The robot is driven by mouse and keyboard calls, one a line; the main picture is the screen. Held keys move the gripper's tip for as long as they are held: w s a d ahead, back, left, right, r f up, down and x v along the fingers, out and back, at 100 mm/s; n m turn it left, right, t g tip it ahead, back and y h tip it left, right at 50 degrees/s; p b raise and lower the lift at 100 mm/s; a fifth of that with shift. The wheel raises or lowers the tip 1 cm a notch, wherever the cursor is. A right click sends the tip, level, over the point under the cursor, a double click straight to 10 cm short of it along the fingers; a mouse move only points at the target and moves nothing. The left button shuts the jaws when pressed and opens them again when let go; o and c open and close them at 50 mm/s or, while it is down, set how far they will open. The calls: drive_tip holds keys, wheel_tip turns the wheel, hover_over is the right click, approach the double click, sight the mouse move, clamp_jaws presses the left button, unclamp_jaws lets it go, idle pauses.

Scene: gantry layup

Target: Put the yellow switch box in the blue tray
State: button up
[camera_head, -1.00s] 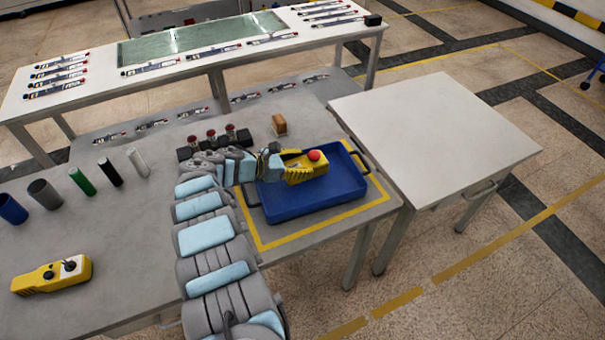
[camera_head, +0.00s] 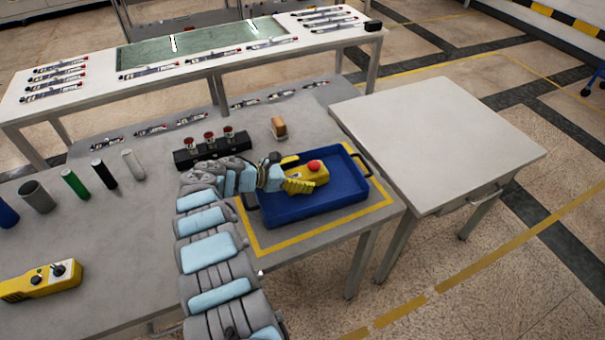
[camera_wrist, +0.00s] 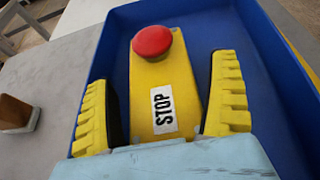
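The yellow switch box (camera_head: 318,179) with a red button lies inside the blue tray (camera_head: 345,196), towards its left half. In the wrist view the switch box (camera_wrist: 160,85) shows a STOP label, with the tray's blue floor around it. My gripper (camera_wrist: 162,75) has its yellow fingers on either side of the box, with gaps between fingers and box, so it is open. In the head view my gripper (camera_head: 297,175) reaches over the tray's left side and partly hides the box.
A yellow pendant with black knobs (camera_head: 40,281) lies at the table's left. Several cylinders, including a green one (camera_head: 75,183), stand behind it. A black rack with red-topped pieces (camera_head: 212,148) and a brown block (camera_head: 278,128) stand behind the tray. A bare white table (camera_head: 440,140) is at right.

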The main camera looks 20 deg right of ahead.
idle(0.3)
drive_tip(key=shift+r, duration=0.2)
drive_tip(key=p+v, duration=0.3)
drive_tip(key=v, duration=0.9)
